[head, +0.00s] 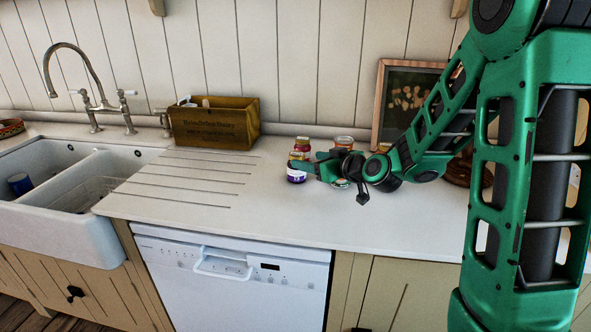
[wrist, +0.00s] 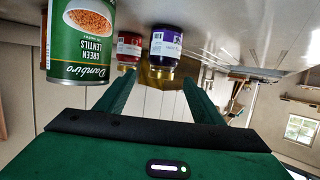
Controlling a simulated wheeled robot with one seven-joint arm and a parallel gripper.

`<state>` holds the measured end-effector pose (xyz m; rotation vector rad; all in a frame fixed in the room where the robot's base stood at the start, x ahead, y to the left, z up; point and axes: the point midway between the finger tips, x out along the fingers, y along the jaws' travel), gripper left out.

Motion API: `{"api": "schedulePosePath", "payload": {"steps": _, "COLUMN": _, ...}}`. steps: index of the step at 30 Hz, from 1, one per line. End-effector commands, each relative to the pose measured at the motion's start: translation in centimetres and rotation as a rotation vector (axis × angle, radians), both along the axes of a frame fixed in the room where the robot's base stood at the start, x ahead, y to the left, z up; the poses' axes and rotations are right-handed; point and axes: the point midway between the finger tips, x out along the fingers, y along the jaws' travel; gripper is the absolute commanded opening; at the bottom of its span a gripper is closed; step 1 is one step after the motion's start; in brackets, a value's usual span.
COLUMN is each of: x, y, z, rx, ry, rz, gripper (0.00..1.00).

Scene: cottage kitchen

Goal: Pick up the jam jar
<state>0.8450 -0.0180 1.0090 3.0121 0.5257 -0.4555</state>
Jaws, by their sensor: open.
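Two small jars stand close together on the counter, and I cannot tell for certain which is the jam jar. One has a purple label (head: 297,174) and also shows in the wrist view (wrist: 165,46). The other is red (head: 302,146), behind it, and also shows in the wrist view (wrist: 129,47). My gripper (head: 310,168) is low over the counter, just right of the purple jar. In the wrist view my gripper (wrist: 158,78) is open, its fingers pointing toward the jars with nothing held. The purple jar appears just beyond the fingertips, between their lines.
A green lentils can (wrist: 82,38) stands close beside the left finger in the wrist view. An orange-lidded jar (head: 344,142) stands behind my gripper. A wooden box (head: 215,125), a sink (head: 70,220) and a framed picture (head: 392,92) are around. The counter's left-front part is clear.

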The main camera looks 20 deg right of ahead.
Motion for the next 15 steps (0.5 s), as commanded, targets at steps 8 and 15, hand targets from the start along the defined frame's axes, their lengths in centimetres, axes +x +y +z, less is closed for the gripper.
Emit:
{"api": "schedulePosePath", "payload": {"steps": 8, "x": 2.1, "y": 0.9, "z": -0.7, "rx": -0.001, "ry": 0.001, "rz": 0.0, "gripper": 0.62}}
{"api": "schedulePosePath", "payload": {"steps": 15, "x": 4.7, "y": 2.2, "z": -1.3, "rx": -0.002, "ry": 0.0, "rz": 0.003, "gripper": 0.62}}
